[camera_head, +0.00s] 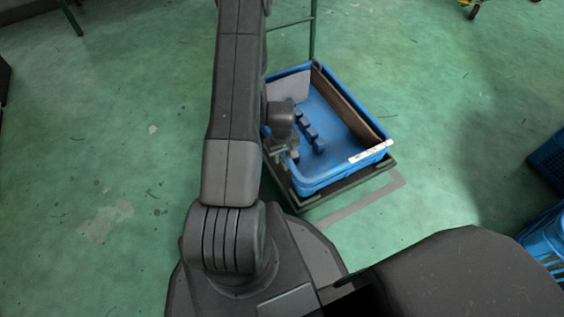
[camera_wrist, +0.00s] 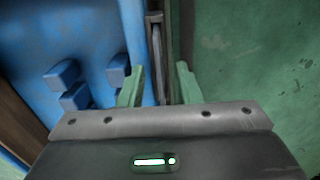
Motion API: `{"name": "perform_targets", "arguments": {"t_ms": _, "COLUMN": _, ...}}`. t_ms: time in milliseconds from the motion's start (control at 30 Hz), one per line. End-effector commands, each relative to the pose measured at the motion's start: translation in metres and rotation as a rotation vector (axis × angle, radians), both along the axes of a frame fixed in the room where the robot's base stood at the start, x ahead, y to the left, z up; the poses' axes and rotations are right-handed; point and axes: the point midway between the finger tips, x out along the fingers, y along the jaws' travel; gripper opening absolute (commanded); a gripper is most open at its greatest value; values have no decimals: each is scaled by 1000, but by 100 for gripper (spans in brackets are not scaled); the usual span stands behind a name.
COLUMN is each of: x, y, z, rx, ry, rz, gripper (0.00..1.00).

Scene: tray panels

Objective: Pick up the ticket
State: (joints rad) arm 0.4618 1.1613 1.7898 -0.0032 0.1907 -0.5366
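A white ticket-like strip with dark marks (camera_head: 371,153) lies along the front right rim of the blue tray (camera_head: 318,184). I cannot tell for certain that it is the ticket. My gripper (camera_head: 284,150) is at the tray's left wall, partly hidden by my arm. In the wrist view my gripper (camera_wrist: 159,88) shows two green fingers, apart, one on each side of a narrow grey and dark edge (camera_wrist: 156,50) beside the tray. I see nothing clamped between them. The white strip does not show clearly in the wrist view.
Several blue blocks (camera_head: 309,133) stand inside the tray, with a brown panel (camera_head: 350,104) along its right side. The tray sits on a dark cart (camera_head: 389,163). Blue crates (camera_head: 548,160) stand at the far right. Green floor (camera_head: 440,130) is open between.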

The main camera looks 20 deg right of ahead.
Motion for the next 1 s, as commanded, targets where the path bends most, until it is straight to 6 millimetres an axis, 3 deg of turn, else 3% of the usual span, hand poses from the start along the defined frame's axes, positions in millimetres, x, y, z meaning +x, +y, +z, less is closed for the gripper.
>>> {"name": "perform_targets", "arguments": {"t_ms": 67, "x": 0, "y": 0, "z": 1, "rx": 0, "ry": 0, "rz": 0, "gripper": 31}}
{"name": "perform_targets", "arguments": {"t_ms": 233, "x": 0, "y": 0, "z": 1, "rx": 0, "ry": 0, "rz": 0, "gripper": 1}}
{"name": "perform_targets", "arguments": {"t_ms": 267, "x": 0, "y": 0, "z": 1, "rx": 0, "ry": 0, "rz": 0, "gripper": 0}}
{"name": "perform_targets", "arguments": {"t_ms": 667, "x": 1, "y": 0, "z": 9, "rx": -1, "ry": -1, "rz": 0, "gripper": 0}}
{"name": "perform_targets", "arguments": {"t_ms": 1000, "x": 1, "y": 0, "z": 75, "rx": -2, "ry": -3, "rz": 0, "gripper": 0}}
